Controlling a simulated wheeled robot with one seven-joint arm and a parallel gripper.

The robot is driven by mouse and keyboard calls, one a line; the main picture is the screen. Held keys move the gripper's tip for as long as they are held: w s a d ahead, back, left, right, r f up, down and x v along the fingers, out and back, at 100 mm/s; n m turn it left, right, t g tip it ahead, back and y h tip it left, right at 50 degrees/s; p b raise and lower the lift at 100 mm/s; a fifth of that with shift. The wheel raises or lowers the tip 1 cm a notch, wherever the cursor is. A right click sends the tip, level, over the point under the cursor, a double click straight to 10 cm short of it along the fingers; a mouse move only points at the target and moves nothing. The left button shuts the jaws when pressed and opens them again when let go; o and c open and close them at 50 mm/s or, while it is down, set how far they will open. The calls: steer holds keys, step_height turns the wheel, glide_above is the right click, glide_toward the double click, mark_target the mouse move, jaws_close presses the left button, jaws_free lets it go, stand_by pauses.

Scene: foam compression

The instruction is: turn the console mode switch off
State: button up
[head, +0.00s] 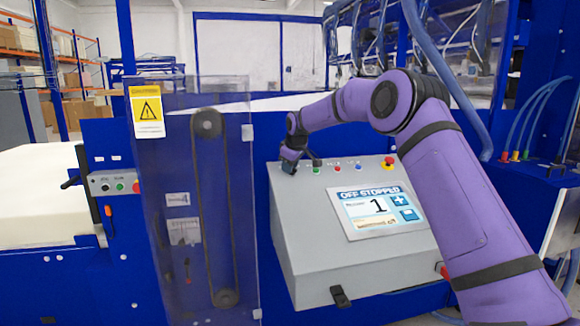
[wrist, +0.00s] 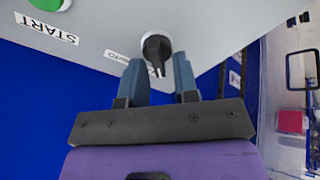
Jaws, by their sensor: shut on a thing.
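The console (head: 350,240) is a grey sloped box with a row of controls along its top edge. Its screen (head: 380,210) reads "OFF STOPPED" with a large 1. The mode switch (wrist: 156,46) is a black rotary knob with a white pointer mark, beside a partly hidden label that seems to read "AUTO". My gripper (head: 291,158) is at the console's upper left corner and hides the switch in the head view. In the wrist view my gripper (wrist: 158,74) has its two fingers either side of the knob's lower end, shut on it.
A green START button (wrist: 48,3) is near the switch. A red emergency button (head: 389,161) is at the console's upper right. A clear guard panel (head: 170,270) with a warning sign stands left of the console. Hoses hang at the right.

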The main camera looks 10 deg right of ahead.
steer(key=o, duration=0.6)
steer(key=a+v, duration=0.1)
steer(key=v, duration=0.9)
steer(key=shift+s+d+r, duration=0.2)
steer(key=shift+d+r, duration=0.15)
steer(key=shift+d, duration=0.2)
